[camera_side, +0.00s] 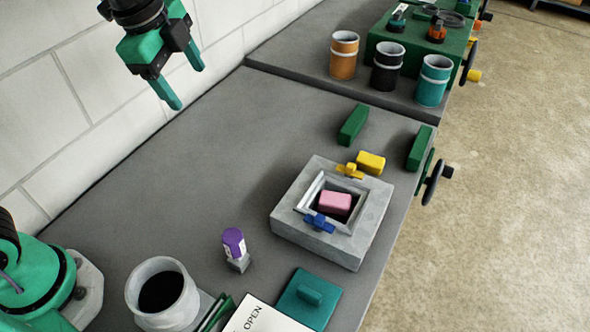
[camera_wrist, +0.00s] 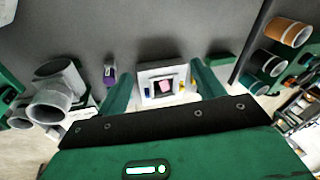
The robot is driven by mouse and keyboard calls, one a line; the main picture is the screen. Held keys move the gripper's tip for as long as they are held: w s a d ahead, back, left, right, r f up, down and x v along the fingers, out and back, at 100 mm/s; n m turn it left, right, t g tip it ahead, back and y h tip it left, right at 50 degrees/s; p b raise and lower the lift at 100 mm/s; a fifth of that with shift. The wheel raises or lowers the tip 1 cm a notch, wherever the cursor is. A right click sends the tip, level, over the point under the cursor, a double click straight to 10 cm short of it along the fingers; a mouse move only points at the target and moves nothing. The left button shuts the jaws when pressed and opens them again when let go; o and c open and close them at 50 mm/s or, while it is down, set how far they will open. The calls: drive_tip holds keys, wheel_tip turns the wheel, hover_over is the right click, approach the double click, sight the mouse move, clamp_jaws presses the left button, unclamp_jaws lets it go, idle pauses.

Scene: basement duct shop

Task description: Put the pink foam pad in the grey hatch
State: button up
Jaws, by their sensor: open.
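The pink foam pad (camera_side: 335,203) lies inside the square opening of the grey hatch (camera_side: 352,249), near the right side of the bench in the side view. The hatch frame is a thick grey block with a blue latch (camera_side: 319,222) and a yellow latch (camera_side: 349,170) on its rim. My gripper (camera_side: 187,88) is open and empty, high at the upper left, well apart from the hatch. In the wrist view, the pad (camera_wrist: 165,87) shows in the hatch (camera_wrist: 147,75), seen between my fingers (camera_wrist: 160,88).
A teal lid with a handle (camera_side: 307,299) lies in front of the hatch. A purple-capped bottle (camera_side: 235,245), a grey pot (camera_side: 161,291) and a paper marked OPEN (camera_side: 262,317) stand nearby. A yellow block (camera_side: 371,162) and green blocks (camera_side: 353,125) lie behind. The bench's left middle is clear.

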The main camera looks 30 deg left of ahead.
drive_tip(key=s+a+f+n+t+y, duration=0.1)
drive_tip(key=s+a+f+n, duration=0.3)
drive_tip(key=s+a+n, duration=0.7)
drive_tip(key=s+n+t, duration=0.1)
drive_tip(key=n, duration=0.3)
drive_tip(key=shift+s+n+t, duration=0.15)
drive_tip(key=shift+n+t, duration=0.15)
